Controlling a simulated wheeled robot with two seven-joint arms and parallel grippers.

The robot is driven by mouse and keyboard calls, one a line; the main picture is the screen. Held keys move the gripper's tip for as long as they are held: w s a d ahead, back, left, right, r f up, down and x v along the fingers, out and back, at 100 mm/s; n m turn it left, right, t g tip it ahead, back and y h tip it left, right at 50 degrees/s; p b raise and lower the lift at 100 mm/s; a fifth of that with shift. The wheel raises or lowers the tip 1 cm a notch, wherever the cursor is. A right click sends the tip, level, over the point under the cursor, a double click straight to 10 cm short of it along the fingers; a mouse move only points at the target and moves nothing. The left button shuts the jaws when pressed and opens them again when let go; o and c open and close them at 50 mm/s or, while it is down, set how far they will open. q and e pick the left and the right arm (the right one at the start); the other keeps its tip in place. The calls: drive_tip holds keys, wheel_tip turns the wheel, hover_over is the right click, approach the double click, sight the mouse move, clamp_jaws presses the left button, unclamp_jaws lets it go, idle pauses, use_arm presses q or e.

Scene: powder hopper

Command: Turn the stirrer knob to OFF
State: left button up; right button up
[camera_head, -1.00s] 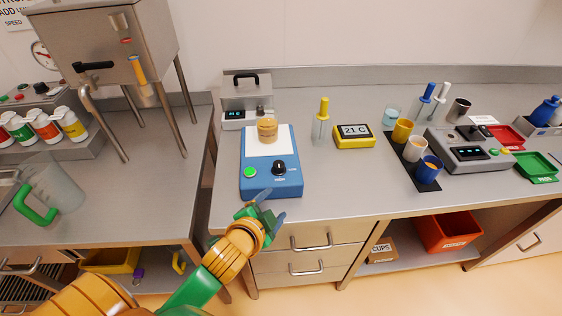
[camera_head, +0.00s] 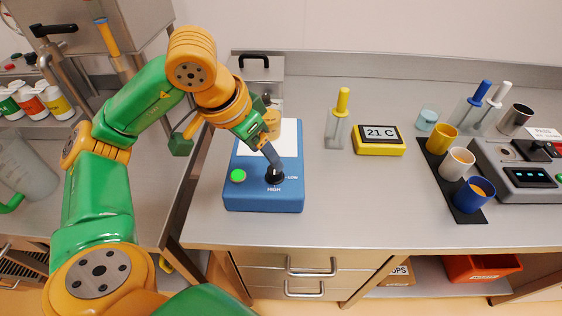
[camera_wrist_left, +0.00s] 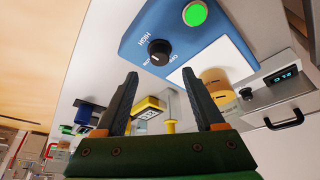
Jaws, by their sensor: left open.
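The stirrer is a blue box (camera_head: 252,196) with a white top plate and a lit green button (camera_head: 238,175). Its black knob (camera_head: 275,178) is on the front, with HIGH and LOW labels beside it. In the left wrist view the knob (camera_wrist_left: 159,50) shows beyond the fingertips, with HIGH, OFF and LOW lettering around it. I cannot tell surely which mark it points to. My left gripper (camera_wrist_left: 160,73) is open and empty, its fingers pointing at the knob. In the head view the gripper (camera_head: 269,152) is just above the knob and partly covers it. My right gripper is not in view.
A beaker of tan liquid (camera_wrist_left: 216,87) stands on the stirrer plate, partly hidden by my gripper in the head view. Right of the stirrer are a yellow-handled tool in a holder (camera_head: 338,120), a yellow thermometer (camera_head: 380,140) and several cups. The bench front is clear.

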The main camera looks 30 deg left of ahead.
sight(273, 170)
use_arm(q)
drive_tip(key=x, duration=0.6)
drive_tip(key=shift+f, duration=0.35)
drive_tip(key=shift+s, duration=0.15)
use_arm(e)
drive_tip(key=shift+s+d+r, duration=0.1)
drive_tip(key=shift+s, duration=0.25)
use_arm(q)
clamp_jaws()
